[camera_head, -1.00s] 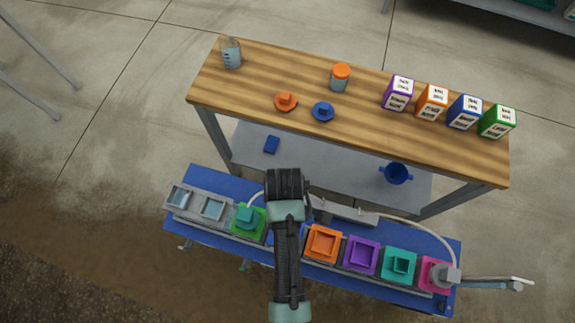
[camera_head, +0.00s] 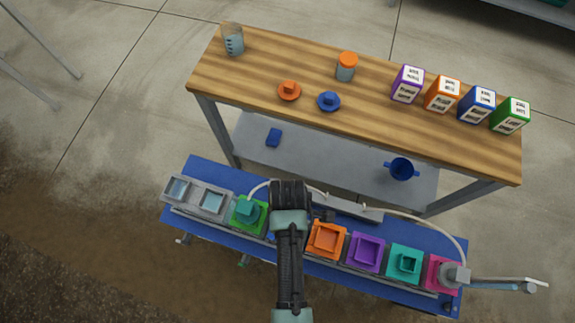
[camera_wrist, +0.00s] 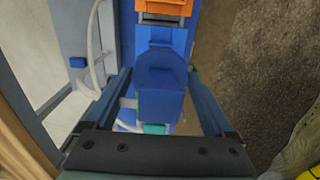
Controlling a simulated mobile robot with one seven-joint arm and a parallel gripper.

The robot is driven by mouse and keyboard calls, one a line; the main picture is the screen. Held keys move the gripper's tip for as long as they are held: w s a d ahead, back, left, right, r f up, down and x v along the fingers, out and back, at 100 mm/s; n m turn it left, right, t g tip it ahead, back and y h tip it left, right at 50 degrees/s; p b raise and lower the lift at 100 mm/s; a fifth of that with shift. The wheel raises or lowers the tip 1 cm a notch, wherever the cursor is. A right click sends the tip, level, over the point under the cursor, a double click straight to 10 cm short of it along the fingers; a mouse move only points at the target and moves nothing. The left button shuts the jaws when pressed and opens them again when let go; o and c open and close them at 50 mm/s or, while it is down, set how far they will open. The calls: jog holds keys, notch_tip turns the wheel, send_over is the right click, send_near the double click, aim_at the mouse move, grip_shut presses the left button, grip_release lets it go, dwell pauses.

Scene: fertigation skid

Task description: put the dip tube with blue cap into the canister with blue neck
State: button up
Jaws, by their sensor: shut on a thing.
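My gripper (camera_wrist: 160,88) is shut on the blue cap (camera_wrist: 162,78) of the dip tube, which sits between the two fingers in the wrist view. The tube below the cap is hidden by the cap. I cannot tell whether the tube is inside the neck. In the head view my arm covers the held cap and the place between the green-necked canister (camera_head: 262,217) and the orange-necked canister (camera_head: 326,240).
Purple (camera_head: 367,252), teal (camera_head: 405,262) and pink (camera_head: 440,272) canisters stand to the right in the row. A teal cap (camera_head: 246,208) sits on the green-necked canister. A pale hose (camera_head: 410,214) arches behind the row. A wooden bench (camera_head: 270,70) with boxes and a beaker stands behind.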

jog(key=shift+f+b, duration=1.9)
jog(key=shift+f, duration=1.15)
jog(key=o, duration=1.2)
jog(key=shift+c, duration=0.2)
notch_tip(320, 180, up, 13)
jog(key=shift+p, duration=0.7)
